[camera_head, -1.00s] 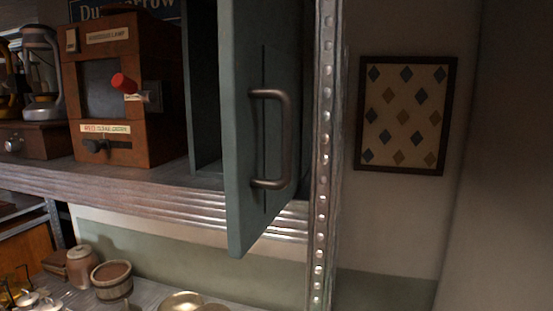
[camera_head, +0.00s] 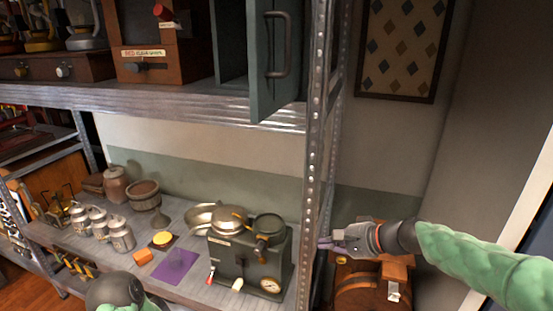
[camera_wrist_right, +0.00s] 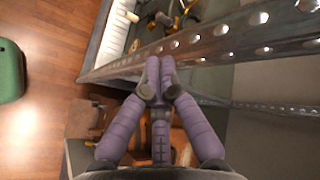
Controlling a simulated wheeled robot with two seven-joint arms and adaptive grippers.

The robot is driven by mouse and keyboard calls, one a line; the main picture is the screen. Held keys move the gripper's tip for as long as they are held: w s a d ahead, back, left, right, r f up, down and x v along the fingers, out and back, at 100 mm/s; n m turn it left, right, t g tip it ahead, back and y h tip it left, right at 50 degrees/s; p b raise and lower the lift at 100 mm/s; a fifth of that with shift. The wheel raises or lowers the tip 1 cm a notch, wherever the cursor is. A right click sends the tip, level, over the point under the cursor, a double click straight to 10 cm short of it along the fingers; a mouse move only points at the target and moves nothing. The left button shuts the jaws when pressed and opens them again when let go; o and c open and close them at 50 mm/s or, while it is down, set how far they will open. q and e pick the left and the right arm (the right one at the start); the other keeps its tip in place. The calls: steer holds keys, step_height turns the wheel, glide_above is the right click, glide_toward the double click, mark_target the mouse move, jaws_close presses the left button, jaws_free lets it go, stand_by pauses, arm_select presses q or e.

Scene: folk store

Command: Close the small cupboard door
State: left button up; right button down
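The small cupboard door (camera_head: 258,75) is a blue-green panel with a dark curved handle (camera_head: 287,45). It stands open on the upper shelf, swung out past the shelf's front edge, in the head view. Its top is cut off by the frame. My right gripper (camera_head: 326,243) is well below and to the right of the door, beside the metal shelf post. In the right wrist view, the purple fingers of my right gripper (camera_wrist_right: 158,76) come together with nothing seen between them. The door is not seen in the wrist view. My left gripper is out of view.
A perforated metal post (camera_head: 316,150) rises right of the door. The lower shelf holds a dark machine (camera_head: 245,262), a purple cloth (camera_head: 174,266) and several jars. A brown chest (camera_head: 362,293) stands below my right gripper. A framed picture (camera_head: 402,45) hangs at right.

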step_height(320, 180, up, 17)
steer(key=s+t+y+p, duration=0.1)
steer(key=s+y, duration=0.2)
steer(key=n+y+p, duration=0.2)
steer(key=n+y, duration=0.2)
glide_toward(261, 105)
steer(key=p+x, duration=0.2)
steer(key=x, duration=0.5)
steer(key=shift+w, duration=0.1)
steer(key=shift+a, duration=0.1)
